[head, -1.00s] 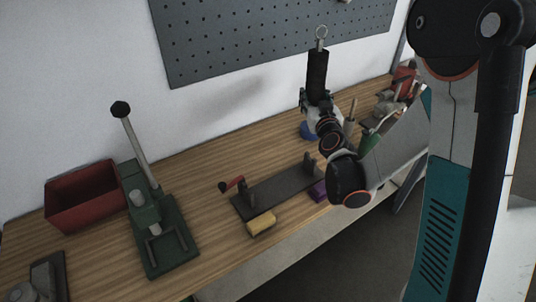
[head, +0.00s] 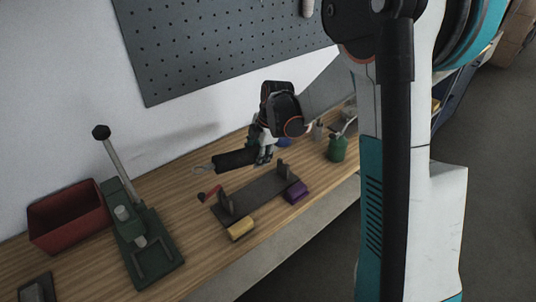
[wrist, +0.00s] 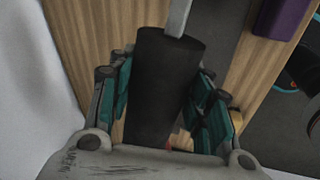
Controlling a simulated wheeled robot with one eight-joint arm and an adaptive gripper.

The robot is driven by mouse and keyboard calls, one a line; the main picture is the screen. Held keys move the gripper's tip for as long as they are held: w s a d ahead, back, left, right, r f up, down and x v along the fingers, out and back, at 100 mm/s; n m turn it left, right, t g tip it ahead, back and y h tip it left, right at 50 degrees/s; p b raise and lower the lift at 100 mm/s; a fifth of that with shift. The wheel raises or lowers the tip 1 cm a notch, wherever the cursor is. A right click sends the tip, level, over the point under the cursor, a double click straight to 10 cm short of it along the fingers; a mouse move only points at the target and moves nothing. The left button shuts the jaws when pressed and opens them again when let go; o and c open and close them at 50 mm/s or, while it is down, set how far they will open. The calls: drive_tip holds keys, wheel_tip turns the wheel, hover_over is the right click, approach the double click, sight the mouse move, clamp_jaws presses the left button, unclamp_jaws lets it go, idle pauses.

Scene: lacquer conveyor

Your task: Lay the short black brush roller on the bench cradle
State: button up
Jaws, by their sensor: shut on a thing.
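The short black brush roller (head: 236,160) is in my gripper (head: 264,152) in the head view. It lies roughly level above the bench, with its thin ringed end pointing left. In the wrist view the black roller (wrist: 162,75) sits between the two teal-padded fingers of my gripper (wrist: 160,98), with a pale shaft at its top. The bench cradle (head: 257,198) is a dark plate with two uprights, just below and in front of the roller. The roller is apart from the cradle.
A green press (head: 145,250) and red bin (head: 68,218) stand left. A green can (head: 337,148) stands right.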

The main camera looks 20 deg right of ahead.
drive_tip(key=s+d+n+h, duration=0.1)
drive_tip(key=s+d+n, duration=0.1)
drive_tip(key=s+d, duration=0.1)
drive_tip(key=b, duration=0.4)
hover_over(269, 185)
drive_tip(key=shift+a+f, duration=0.15)
drive_tip(key=shift+f, duration=3.05)
drive_tip(key=o, duration=1.3)
drive_tip(key=shift+c, duration=0.2)
drive_tip(key=shift+r, duration=0.15)
drive_tip(key=v, duration=1.1)
drive_tip(key=shift+s+r, duration=0.15)
drive_tip(key=shift+r, duration=0.25)
